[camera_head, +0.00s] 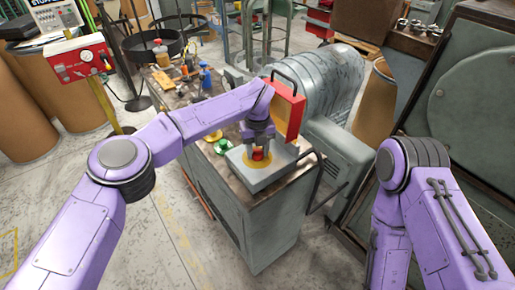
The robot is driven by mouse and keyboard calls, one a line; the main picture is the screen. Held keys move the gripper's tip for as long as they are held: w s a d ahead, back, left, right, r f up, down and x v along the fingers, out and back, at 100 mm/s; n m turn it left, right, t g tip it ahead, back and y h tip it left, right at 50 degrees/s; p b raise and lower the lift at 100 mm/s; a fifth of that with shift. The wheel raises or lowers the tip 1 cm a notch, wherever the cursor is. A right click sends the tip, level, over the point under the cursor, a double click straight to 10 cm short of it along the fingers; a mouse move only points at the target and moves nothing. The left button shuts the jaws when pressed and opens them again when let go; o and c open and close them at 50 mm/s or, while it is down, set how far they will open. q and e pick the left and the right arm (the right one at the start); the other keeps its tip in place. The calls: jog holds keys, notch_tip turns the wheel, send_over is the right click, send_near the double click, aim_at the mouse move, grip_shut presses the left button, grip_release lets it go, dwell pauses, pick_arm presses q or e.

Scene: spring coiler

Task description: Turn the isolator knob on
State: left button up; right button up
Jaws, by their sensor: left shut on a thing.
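The isolator knob (259,154) is a small red knob on a yellow round plate (262,169) on top of a grey box (260,182). The box sits on the near right end of a workbench. My left gripper (258,147) points down from above and is shut on the knob. Its fingers hide part of the knob, so I cannot tell which way it is turned. My right arm stands at the lower right, and its gripper is out of the picture.
A red panel with a black handle (289,104) stands upright right behind my left gripper. A large grey ribbed motor (323,80) is behind it. Bottles and small parts crowd the bench's far left. A red control box (78,59) stands at left. The floor in front is clear.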

aim_at(258, 150)
pick_arm(q)
jog(key=shift+r, duration=0.1)
dwell(0.5)
jog(key=o, duration=1.1)
jog(key=shift+c, duration=0.2)
jog(key=shift+w+r, duration=0.1)
jog(key=shift+r, duration=0.25)
notch_tip(258, 150, up, 10)
jog(key=b, duration=0.1)
jog(key=shift+f, duration=0.15)
